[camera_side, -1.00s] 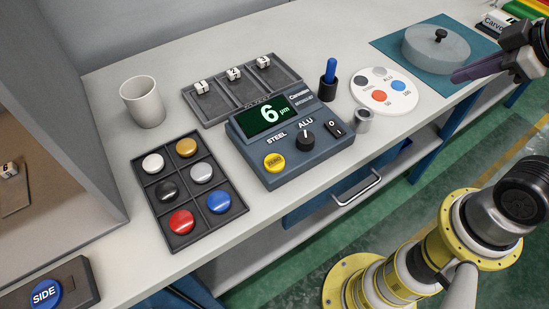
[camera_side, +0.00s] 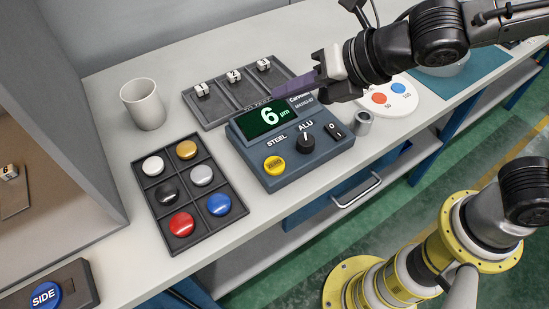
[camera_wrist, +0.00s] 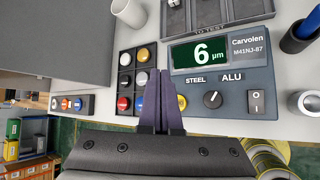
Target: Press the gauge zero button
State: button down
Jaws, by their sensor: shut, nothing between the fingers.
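The gauge (camera_side: 305,160) is a blue-grey box on the bench with a green display reading 6 µm. Its yellow ZERO button (camera_side: 275,164) is at the front left of the top face. In the wrist view the yellow button (camera_wrist: 183,103) shows only partly beside my right finger; the rest is hidden. My gripper (camera_side: 274,100) is shut and empty, its purple fingers above the back of the gauge, pointing left. In the wrist view the fingertips of my gripper (camera_wrist: 160,72) are together, left of the display.
A tray of coloured discs (camera_side: 147,190) lies left of the gauge, and a tray with numbered tags (camera_side: 212,118) behind it. A white mug (camera_side: 144,104) stands at the back left. The gauge also carries a STEEL/ALU dial (camera_side: 306,142) and a power switch (camera_side: 335,130).

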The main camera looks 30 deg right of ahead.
aim_at(280, 167)
jog(key=shift+n+g+y, duration=0.3)
jog(key=shift+n+g, duration=0.2)
jog(key=shift+n, duration=0.1)
jog(key=s+a+f, duration=0.2)
jog(key=a, duration=0.1)
jog(key=shift+s+a+f, duration=0.1)
jog(key=shift+s+a, duration=0.1)
jog(key=shift+s, duration=0.15)
jog(key=shift+f, duration=4.4)
jog(key=shift+f, duration=0.1)
jog(key=shift+f, duration=0.3)
jog(key=shift+f, duration=0.4)
jog(key=shift+r, duration=0.8)
